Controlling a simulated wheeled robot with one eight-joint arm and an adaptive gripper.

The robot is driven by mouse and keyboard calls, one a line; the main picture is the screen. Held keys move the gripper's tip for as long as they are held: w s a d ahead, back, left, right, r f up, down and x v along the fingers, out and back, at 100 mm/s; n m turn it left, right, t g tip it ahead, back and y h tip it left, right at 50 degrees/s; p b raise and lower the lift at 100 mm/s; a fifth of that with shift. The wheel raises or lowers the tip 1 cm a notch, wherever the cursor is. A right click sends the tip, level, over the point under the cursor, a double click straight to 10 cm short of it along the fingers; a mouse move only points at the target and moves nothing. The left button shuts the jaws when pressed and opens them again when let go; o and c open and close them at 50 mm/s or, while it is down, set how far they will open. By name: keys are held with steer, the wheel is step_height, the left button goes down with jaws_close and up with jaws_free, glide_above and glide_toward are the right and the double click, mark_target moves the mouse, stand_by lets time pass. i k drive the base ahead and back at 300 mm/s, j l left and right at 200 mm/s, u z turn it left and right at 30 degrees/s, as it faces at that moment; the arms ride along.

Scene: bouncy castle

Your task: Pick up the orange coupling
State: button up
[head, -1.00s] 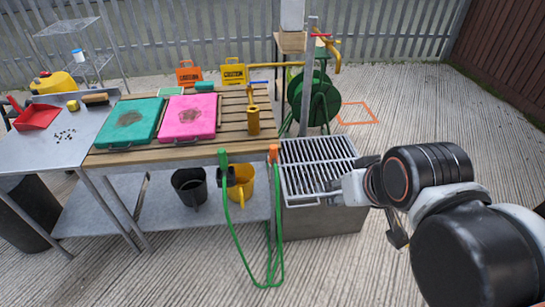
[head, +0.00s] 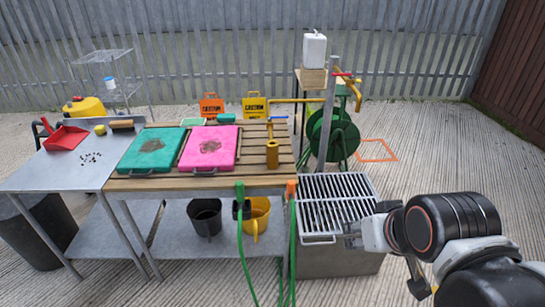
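The orange coupling (head: 291,188) is a small orange fitting at the front edge of the slatted wooden table, in the head view. A green hose (head: 292,245) hangs down below it. A green fitting (head: 240,188) with its own hose run is a little to its left. My gripper (head: 358,232) is at the right, by the front right of the metal grate, apart from the coupling. Its fingers are small and partly hidden by my wrist, so their opening is unclear. I see nothing held in it.
The metal grate (head: 337,198) tops a grey drain box between the coupling and my arm. Pink (head: 208,143) and teal (head: 147,147) boards and a brass-coloured fitting (head: 272,155) lie on the table. Black (head: 205,217) and yellow (head: 257,213) buckets stand below. Open floor lies right.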

mark_target(291, 194)
steer(key=i+j, duration=0.25)
steer(key=i, duration=0.2)
steer(key=i+j, duration=0.2)
steer(key=i, duration=0.25)
